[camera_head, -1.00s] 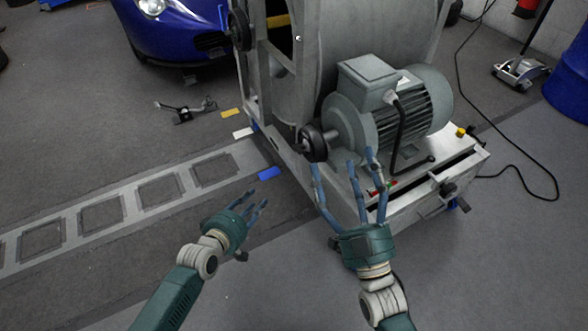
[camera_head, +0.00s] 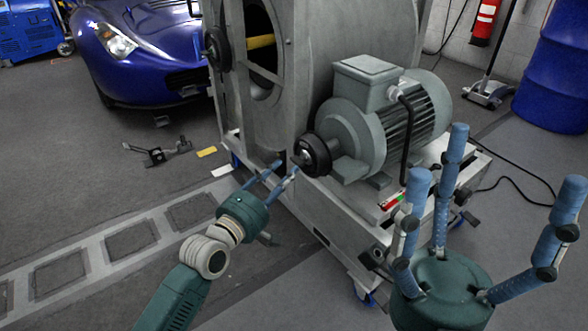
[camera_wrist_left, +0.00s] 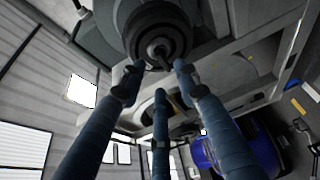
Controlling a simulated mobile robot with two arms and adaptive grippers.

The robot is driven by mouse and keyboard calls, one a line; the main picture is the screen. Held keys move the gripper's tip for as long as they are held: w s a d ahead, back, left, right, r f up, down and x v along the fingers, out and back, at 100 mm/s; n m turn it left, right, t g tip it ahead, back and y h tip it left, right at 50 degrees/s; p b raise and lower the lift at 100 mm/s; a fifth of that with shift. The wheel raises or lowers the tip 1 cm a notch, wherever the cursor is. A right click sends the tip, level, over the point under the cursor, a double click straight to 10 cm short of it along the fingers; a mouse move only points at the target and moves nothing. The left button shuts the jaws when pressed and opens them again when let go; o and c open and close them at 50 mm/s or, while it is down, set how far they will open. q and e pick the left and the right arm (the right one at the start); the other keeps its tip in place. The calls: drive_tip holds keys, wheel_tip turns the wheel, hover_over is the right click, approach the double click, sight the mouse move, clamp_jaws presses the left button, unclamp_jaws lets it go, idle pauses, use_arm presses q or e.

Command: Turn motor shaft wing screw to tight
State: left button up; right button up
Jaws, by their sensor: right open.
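The grey motor (camera_head: 395,125) sits on the machine's frame. A black round hub (camera_head: 317,155) is on its shaft end, facing left, and it also shows in the left wrist view (camera_wrist_left: 157,22). A small metal part that appears to be the wing screw (camera_wrist_left: 160,54) is at the hub's centre. My left gripper (camera_head: 278,176) is just left of and below the hub. In the left wrist view its blue fingers (camera_wrist_left: 158,78) are spread below the hub's centre; contact cannot be told. My right gripper (camera_head: 485,185) is open and empty, in front of the motor at right.
The grey frame (camera_head: 345,225) lies below the motor, with a red-green label and small knobs on its front. A second black wheel (camera_head: 216,48) is at upper left. A blue car (camera_head: 140,50) and a blue barrel (camera_head: 560,75) stand behind. Floor at front left is open.

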sight(295, 162)
use_arm(q)
drive_tip(key=b+x, duration=0.1)
drive_tip(key=x, duration=0.3)
drive_tip(key=shift+w+d+f+b, duration=0.1)
drive_tip(key=shift+w+f+b, duration=0.05)
drive_tip(key=shift+w+b, duration=0.15)
drive_tip(key=shift+w+d, duration=0.35)
drive_tip(key=shift+w, duration=0.15)
clamp_jaws()
